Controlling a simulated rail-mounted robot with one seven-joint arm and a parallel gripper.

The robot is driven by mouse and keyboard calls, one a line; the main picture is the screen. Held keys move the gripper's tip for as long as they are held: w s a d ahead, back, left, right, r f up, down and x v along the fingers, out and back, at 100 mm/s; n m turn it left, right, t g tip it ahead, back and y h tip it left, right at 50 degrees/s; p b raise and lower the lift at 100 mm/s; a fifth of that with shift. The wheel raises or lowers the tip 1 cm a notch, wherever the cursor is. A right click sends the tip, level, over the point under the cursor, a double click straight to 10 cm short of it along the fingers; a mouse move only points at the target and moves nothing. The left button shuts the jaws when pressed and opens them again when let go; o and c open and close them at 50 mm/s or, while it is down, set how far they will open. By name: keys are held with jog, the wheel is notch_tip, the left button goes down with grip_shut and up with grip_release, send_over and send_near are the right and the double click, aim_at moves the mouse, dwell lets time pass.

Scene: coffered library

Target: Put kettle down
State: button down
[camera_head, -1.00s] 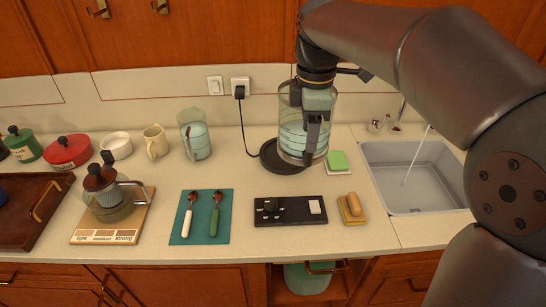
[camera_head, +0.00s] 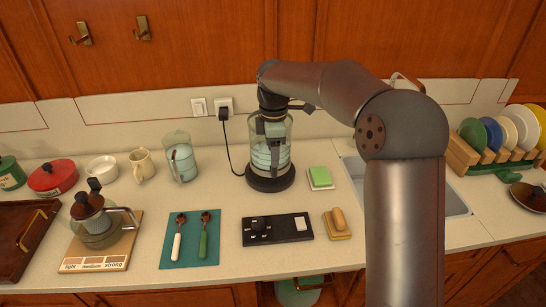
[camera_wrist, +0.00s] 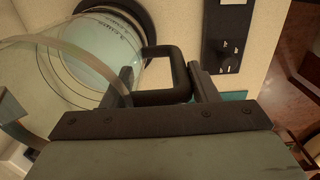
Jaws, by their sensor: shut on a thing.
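The glass kettle (camera_head: 258,155), with pale blue water in it, stands upright on or just over its round black base (camera_head: 270,184) at the back of the counter. It looks centred on the base; whether a thin gap remains I cannot tell. My gripper (camera_head: 273,140) is in front of the kettle, shut on its handle. In the wrist view the black handle (camera_wrist: 168,97) runs between my two fingers (camera_wrist: 162,78), beside the kettle's glass wall (camera_wrist: 75,62). Part of the dark base (camera_wrist: 128,12) shows past the kettle.
A green sponge (camera_head: 320,176) lies right of the base, near the sink (camera_head: 456,203). A black switch panel (camera_head: 278,229) lies in front. A glass jug (camera_head: 181,160) stands to the left. A cord (camera_head: 229,150) runs from the wall socket.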

jog(key=shift+w+a+f, duration=0.1)
jog(key=shift+w+f, duration=0.05)
jog(key=shift+f, duration=0.75)
jog(key=shift+w+f, duration=0.1)
jog(key=shift+f, duration=0.85)
jog(key=shift+f, duration=0.15)
jog(key=c, duration=0.5)
grip_release()
